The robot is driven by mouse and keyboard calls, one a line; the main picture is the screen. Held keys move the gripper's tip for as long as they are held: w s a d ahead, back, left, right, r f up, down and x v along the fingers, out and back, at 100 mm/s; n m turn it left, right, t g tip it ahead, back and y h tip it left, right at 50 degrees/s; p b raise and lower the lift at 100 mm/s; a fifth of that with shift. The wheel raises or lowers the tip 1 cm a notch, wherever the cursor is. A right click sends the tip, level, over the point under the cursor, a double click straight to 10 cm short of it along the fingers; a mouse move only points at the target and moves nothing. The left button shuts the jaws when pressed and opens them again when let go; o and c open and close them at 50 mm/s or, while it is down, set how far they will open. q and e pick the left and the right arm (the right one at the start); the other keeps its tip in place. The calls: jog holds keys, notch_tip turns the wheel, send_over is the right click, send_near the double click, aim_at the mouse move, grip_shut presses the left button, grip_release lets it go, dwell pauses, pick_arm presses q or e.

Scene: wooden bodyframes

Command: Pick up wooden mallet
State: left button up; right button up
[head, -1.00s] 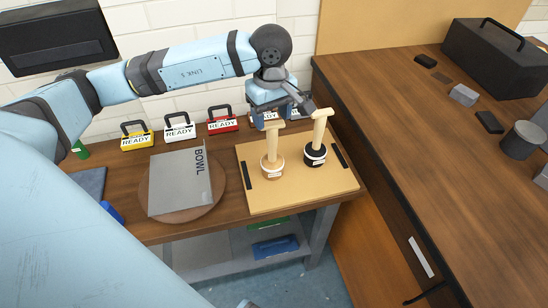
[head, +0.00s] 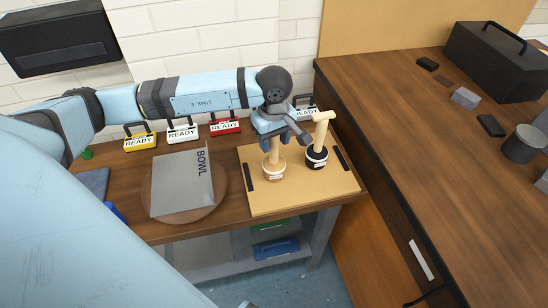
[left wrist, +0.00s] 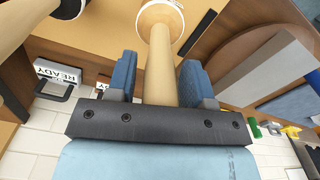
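A pale wooden mallet (head: 273,168) stands upright on the tan board, its lower end round and pale with a white label. Its upper end is hidden by my left gripper (head: 284,138), which has come down over it. In the left wrist view, the mallet's wooden shaft (left wrist: 161,60) runs between the two blue fingers of my left gripper (left wrist: 160,78). The fingers are apart, and a gap shows on the shaft's left side. A second mallet-like piece (head: 317,155) with a black lower end stands just right of it. My right gripper is not in view.
The tan board (head: 300,197) lies on the wooden bench. A grey BOWL panel (head: 180,180) lies on a round board to the left. Several READY tags stand behind, including a yellow one (head: 140,142). A dark toolbox (head: 495,62) sits on the right-hand table.

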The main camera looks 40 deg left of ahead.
pick_arm(q)
jog(key=c, duration=0.7)
jog(key=shift+r, duration=0.1)
